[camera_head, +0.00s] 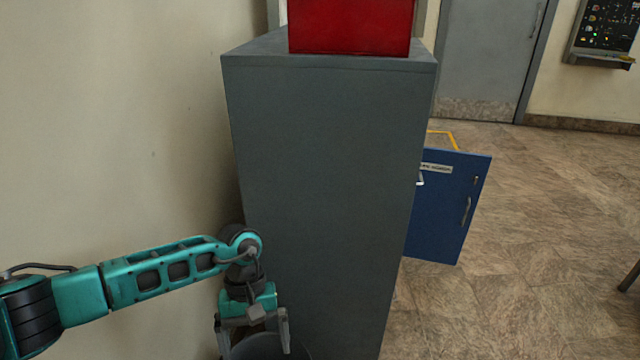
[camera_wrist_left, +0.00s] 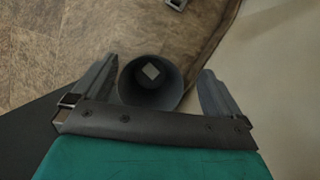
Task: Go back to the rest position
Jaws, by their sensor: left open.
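My left gripper (camera_head: 253,340) points down at the lower left of the head view, beside the grey cabinet (camera_head: 325,180). In the left wrist view my left gripper (camera_wrist_left: 157,78) has its fingers spread wide, with nothing between them at the tips. A dark round bin (camera_head: 272,347) is under the gripper, partly hidden by it and cut off by the picture's bottom edge. In the left wrist view the bin (camera_wrist_left: 135,88) shows between the fingers, with a small pale square object (camera_wrist_left: 151,71) inside it. My right gripper is in neither view.
A red box (camera_head: 350,25) sits on top of the cabinet. A blue door (camera_head: 445,210) stands open on the cabinet's right side. A plain wall (camera_head: 110,130) is close on the left. Open tiled floor (camera_head: 540,240) lies to the right.

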